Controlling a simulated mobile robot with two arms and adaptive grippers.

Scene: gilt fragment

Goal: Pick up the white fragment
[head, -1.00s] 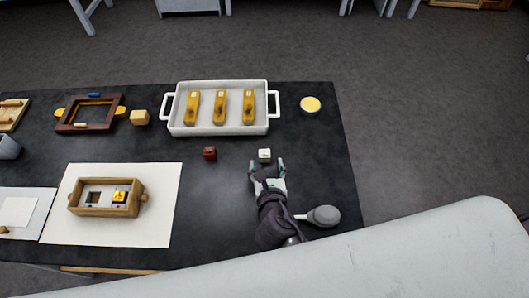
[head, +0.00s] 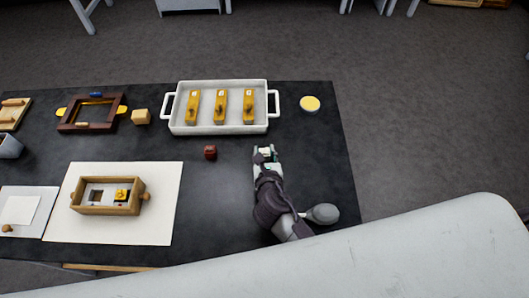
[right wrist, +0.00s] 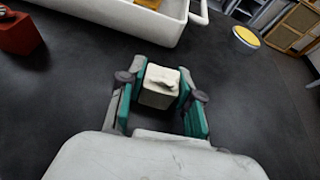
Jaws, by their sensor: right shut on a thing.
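The white fragment (right wrist: 159,87) is a small off-white block with a raised bit on top. In the right wrist view it sits between the teal-lined fingers of my right gripper (right wrist: 160,92), which is shut on it. In the head view the fragment (head: 265,150) shows at the tip of my right gripper (head: 266,153), partly hidden by the fingers. It is at or close to the black table top; I cannot tell whether it touches. My left gripper is not in view.
A dark red block (head: 210,152) lies left of the fragment. A white tray (head: 218,129) with yellow pieces stands behind. A yellow-topped disc (head: 310,103) is at the back right. A grey bulb (head: 323,214) lies by my right arm. A wooden box (head: 106,208) sits on a white sheet.

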